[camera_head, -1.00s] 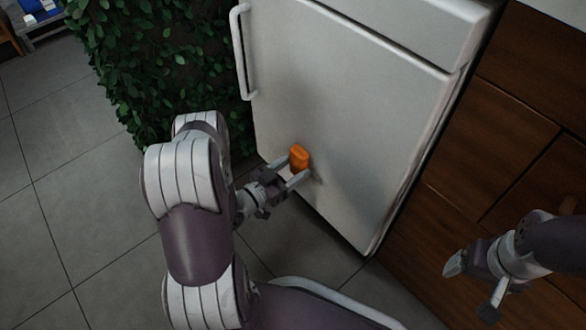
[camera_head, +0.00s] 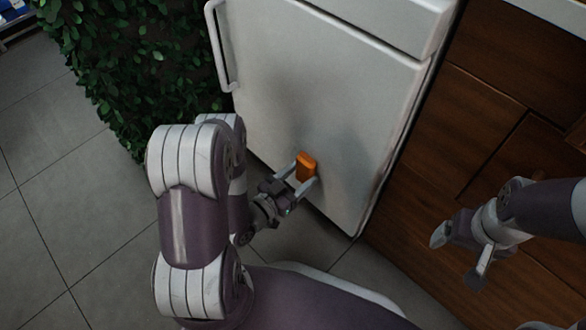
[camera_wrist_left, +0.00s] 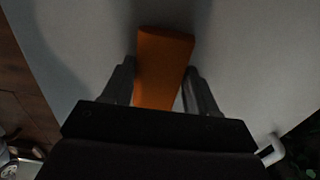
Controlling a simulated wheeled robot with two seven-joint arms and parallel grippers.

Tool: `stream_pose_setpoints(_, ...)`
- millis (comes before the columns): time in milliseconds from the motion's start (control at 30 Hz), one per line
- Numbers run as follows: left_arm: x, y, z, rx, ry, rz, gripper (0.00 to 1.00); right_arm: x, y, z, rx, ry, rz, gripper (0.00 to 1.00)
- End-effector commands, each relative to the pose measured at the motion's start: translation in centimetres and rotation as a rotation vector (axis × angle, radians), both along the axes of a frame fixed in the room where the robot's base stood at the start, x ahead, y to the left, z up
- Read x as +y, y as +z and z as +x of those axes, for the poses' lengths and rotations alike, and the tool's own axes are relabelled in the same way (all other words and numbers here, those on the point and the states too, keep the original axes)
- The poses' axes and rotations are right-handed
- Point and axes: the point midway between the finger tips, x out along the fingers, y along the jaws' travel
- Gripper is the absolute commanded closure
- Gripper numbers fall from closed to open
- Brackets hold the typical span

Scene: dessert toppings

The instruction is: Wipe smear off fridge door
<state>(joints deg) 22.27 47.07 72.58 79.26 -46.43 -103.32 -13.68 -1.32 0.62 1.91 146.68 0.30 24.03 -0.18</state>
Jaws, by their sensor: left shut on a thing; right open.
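The white fridge door (camera_head: 330,115) stands in front of me, and it fills much of the left wrist view (camera_wrist_left: 75,45). My left gripper (camera_head: 300,178) is shut on an orange block (camera_head: 307,165), probably a sponge, low on the door. The orange block also shows between the fingers in the left wrist view (camera_wrist_left: 163,65); its far end is at or very near the door. I cannot tell contact for certain. I cannot make out a distinct smear; only dark shading shows on the door. My right gripper (camera_head: 458,258) is open and empty at the right, in front of the wooden cabinets.
A leafy green hedge (camera_head: 130,65) stands left of the fridge. The door's handle (camera_head: 219,45) is at its upper left edge. Brown wooden cabinets (camera_head: 470,125) stand to the right. Grey floor tiles (camera_head: 60,190) are clear at the left.

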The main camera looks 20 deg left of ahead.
Motion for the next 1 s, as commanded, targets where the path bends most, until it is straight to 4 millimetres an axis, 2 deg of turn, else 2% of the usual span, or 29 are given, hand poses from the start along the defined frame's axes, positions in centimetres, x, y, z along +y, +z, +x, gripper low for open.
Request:
stream_pose_setpoints(133,-1.5,0.1,-0.7,0.001,-0.002,0.000,0.76,0.0,0.6,0.0,0.000,0.000,0.000,0.16)
stream_pose_setpoints(367,-1.9,0.1,-0.6,-0.001,0.000,0.001,0.76,0.0,0.9,0.0,0.000,0.000,0.000,0.16)
stream_pose_setpoints(633,0.7,0.1,0.4,-0.004,0.005,0.003,0.76,0.0,0.8,0.0,0.000,0.000,0.000,0.16)
stream_pose_setpoints(867,1.8,0.1,0.7,-0.003,0.004,0.002,0.76,0.0,0.8,0.0,0.000,0.000,0.000,0.16)
stream_pose_setpoints(1000,3.2,0.1,1.3,-0.004,0.005,0.003,0.76,0.0,0.7,0.0,0.000,0.000,0.000,0.16)
